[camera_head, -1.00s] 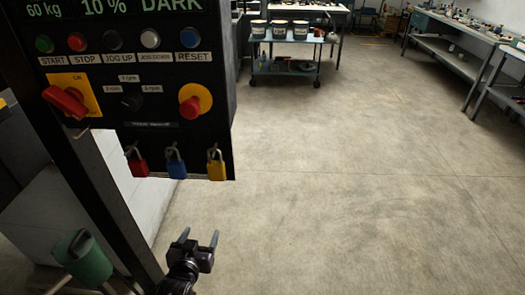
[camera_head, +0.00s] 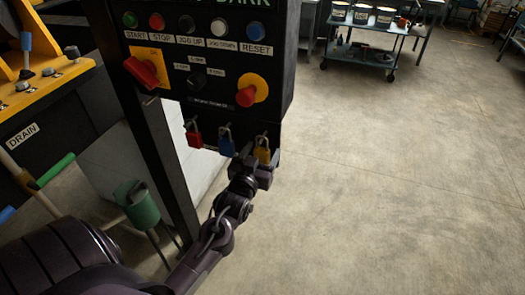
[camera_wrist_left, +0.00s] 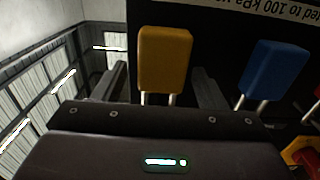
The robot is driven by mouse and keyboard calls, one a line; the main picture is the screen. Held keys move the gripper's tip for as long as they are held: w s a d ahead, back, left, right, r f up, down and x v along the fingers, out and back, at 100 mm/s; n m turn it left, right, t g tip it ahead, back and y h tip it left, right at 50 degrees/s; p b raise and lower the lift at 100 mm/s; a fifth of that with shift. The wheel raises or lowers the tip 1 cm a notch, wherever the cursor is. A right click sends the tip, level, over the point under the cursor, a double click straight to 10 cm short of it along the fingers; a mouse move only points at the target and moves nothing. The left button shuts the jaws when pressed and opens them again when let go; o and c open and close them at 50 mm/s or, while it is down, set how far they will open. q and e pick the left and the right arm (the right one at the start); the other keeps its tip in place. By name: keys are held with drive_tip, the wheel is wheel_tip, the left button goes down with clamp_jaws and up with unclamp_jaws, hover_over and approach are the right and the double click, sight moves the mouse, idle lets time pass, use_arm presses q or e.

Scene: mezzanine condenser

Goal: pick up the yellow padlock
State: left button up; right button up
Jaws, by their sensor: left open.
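The yellow padlock (camera_head: 262,155) hangs by its shackle at the lower right of the black control panel (camera_head: 215,100), right of the blue padlock (camera_head: 226,145) and the red padlock (camera_head: 194,138). In the left wrist view the yellow padlock (camera_wrist_left: 164,60) is between the two fingers of my left gripper (camera_wrist_left: 160,88), with a gap on each side. In the head view my left gripper (camera_head: 258,170) is just below and in front of it, hiding its lower part. The gripper is open. The blue padlock (camera_wrist_left: 268,75) is just outside one finger in the wrist view. My right gripper is not in view.
The panel carries a red knob (camera_head: 142,72), a red emergency button (camera_head: 247,96) and several push-buttons above the padlocks. A cart with tubs (camera_head: 368,43) stands at the back. The floor to the right is clear.

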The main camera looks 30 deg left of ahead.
use_arm(q)
drive_tip(key=shift+w+a, duration=0.1)
drive_tip(key=shift+w, duration=0.05)
drive_tip(key=c, duration=1.1)
drive_tip(key=shift+c, duration=0.2)
drive_tip(key=shift+r, duration=0.2)
drive_tip(key=shift+r+b, duration=0.3)
drive_tip(key=shift+b, duration=0.1)
drive_tip(key=shift+s+r, duration=0.1)
drive_tip(key=shift+s, duration=0.15)
drive_tip(key=b+v, duration=0.4)
drive_tip(key=v, duration=1.3)
drive_tip(key=shift+s, duration=0.3)
